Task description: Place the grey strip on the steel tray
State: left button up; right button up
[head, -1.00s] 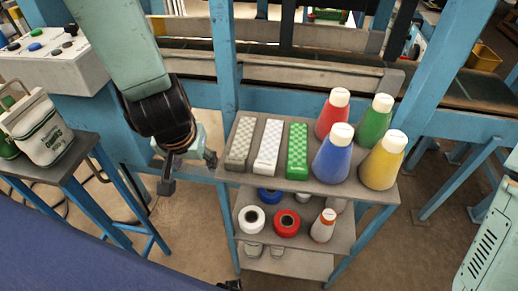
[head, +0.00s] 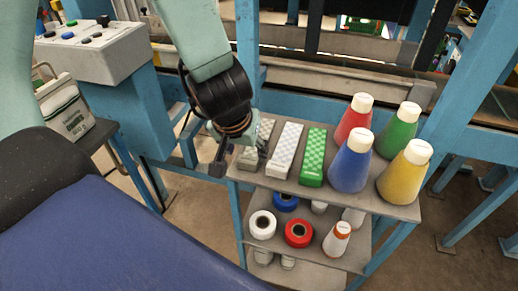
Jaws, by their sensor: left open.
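The grey strip (head: 257,147) lies on the left end of the shelf's top, partly hidden by my left gripper. It is a checkered grey block beside a white strip (head: 286,150) and a green strip (head: 313,158). My left gripper (head: 226,166) is open and empty, at the shelf's left edge, just left of the grey strip's near part. I cannot tell whether it touches the strip. My right gripper is not in view. I cannot pick out a steel tray in this view.
Red, green, blue and yellow thread cones (head: 350,160) stand right of the strips on the shelf (head: 345,200). Spools sit on the level below. A blue post (head: 247,60) rises behind the shelf. A bag (head: 68,112) stands on a side table at left.

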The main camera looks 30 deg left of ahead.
aim_at(250, 158)
pick_arm(q)
jog(key=b+x, duration=0.2)
jog(key=x, duration=0.2)
jog(key=shift+a+f+b, duration=0.15)
jog(key=shift+b, duration=0.15)
jog(key=shift+w+f, duration=0.2)
jog(key=shift+w, duration=0.15)
jog(key=shift+s+a+r, duration=0.1)
jog(key=shift+s, duration=0.1)
jog(key=shift+c, duration=1)
jog(key=c, duration=0.6)
jog(key=shift+o, duration=0.2)
jog(key=shift+r, duration=0.1)
